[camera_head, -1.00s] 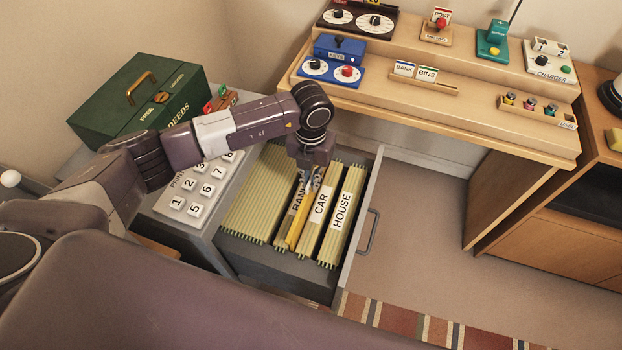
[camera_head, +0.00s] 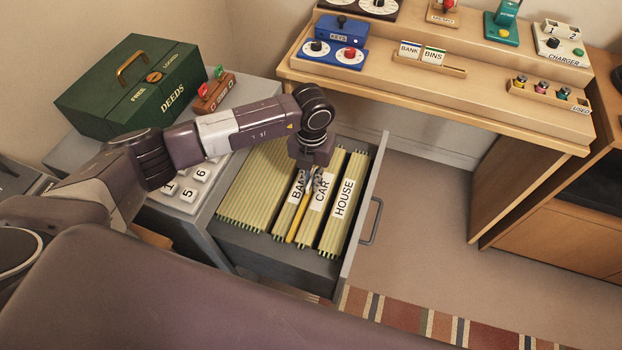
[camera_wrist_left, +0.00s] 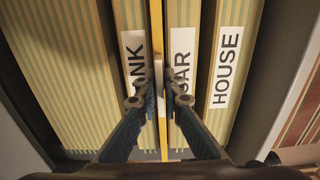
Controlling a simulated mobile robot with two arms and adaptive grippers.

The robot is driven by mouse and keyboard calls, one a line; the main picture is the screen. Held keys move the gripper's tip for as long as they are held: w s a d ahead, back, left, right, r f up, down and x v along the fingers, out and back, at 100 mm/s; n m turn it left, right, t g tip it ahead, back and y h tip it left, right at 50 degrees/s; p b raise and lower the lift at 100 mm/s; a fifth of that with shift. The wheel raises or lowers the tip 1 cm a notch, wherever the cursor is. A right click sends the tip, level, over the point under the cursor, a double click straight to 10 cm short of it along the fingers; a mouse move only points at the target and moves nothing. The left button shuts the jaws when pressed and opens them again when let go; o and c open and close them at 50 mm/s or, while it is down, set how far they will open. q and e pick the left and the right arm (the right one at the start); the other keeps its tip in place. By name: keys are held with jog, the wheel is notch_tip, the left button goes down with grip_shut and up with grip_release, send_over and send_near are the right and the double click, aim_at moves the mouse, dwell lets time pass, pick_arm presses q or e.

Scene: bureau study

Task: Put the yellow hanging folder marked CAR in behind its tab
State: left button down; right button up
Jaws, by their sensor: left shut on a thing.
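The yellow folder (camera_head: 297,222) shows as a thin strip in the open drawer, between the BANK section (camera_head: 281,219) and the CAR section (camera_head: 310,228). In the left wrist view, the yellow folder (camera_wrist_left: 156,30) is seen nearly edge-on, with a small white piece at its top between my fingers. My left gripper (camera_head: 314,184) points down over the drawer and is shut on the folder; its fingers also show in the left wrist view (camera_wrist_left: 158,95). They partly cover the BANK and CAR labels. How deep the folder sits is hidden. My right gripper is not in view.
The HOUSE section (camera_head: 341,205) stands right of CAR, near the drawer front (camera_head: 367,190) and its handle. Unlabelled green-striped folders (camera_head: 254,190) fill the left side. A numbered key panel (camera_head: 188,193) and a green DEEDS box (camera_head: 130,85) sit on the cabinet. A desk (camera_head: 440,100) stands behind.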

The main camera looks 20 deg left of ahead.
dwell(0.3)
pick_arm(q)
jog(key=shift+f, duration=0.25)
jog(key=c, duration=2)
grip_release()
